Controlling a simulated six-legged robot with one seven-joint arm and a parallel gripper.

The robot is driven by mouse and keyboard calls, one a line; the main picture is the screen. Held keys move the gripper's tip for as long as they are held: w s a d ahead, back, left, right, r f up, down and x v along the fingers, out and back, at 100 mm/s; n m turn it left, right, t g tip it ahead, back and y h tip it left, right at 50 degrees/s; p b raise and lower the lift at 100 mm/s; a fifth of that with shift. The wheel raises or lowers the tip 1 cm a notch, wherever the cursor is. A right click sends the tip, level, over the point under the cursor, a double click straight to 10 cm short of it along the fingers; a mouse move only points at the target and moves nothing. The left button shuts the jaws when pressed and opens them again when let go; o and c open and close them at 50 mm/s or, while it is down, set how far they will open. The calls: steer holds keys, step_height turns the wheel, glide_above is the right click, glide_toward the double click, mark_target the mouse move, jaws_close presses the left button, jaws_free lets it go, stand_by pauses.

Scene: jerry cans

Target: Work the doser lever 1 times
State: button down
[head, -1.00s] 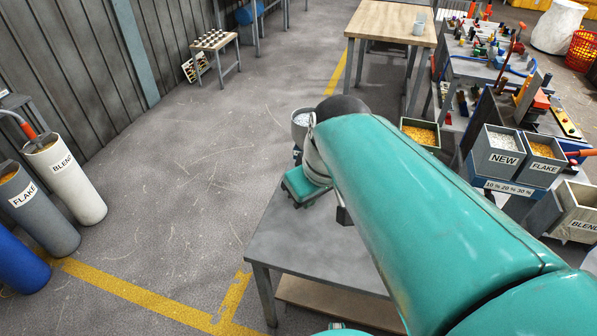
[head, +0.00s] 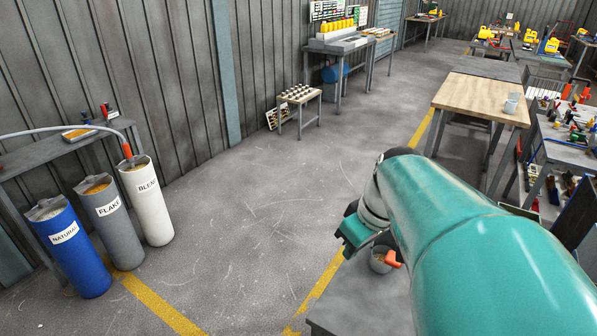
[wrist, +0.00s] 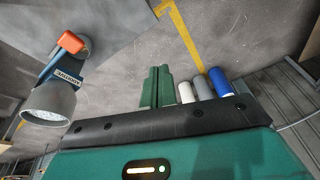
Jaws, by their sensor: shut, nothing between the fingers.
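The doser stands on a grey table (head: 355,300). Its orange lever handle (head: 393,258) shows just right of my gripper in the head view. In the wrist view the orange lever (wrist: 70,42) sticks out at upper left above a blue body with a label reading ADDITIVE (wrist: 68,76). The doser's grey hopper (wrist: 48,103) holds whitish pellets; it is partly hidden by my arm in the head view (head: 380,262). My gripper (wrist: 157,70) has its green fingers together and empty, to the right of the lever and apart from it.
Blue NATURAL (head: 68,250), grey FLAKE (head: 112,225) and white BLEND (head: 147,200) drums stand at left. A wooden table (head: 480,97) and cluttered benches are at right. The middle floor is clear.

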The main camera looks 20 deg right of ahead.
steer(key=d+f+n+t+y, duration=0.1)
steer(key=d+n+t+y, duration=0.1)
steer(key=d, duration=0.9)
steer(key=s+d+f+n+t+y, duration=0.1)
steer(key=d+f+n+t+y, duration=0.1)
steer(key=d, duration=0.9)
steer(key=shift+d, duration=0.4)
steer(key=shift+s, duration=0.1)
glide_above(390, 256)
steer(key=s+d, duration=0.2)
steer(key=s, duration=0.1)
step_height(390, 256, down, 6)
steer(key=f, duration=0.4)
steer(key=shift+w, duration=0.35)
steer(key=shift+a+f, duration=0.1)
steer(key=shift+f, duration=0.4)
steer(key=shift+f, duration=0.1)
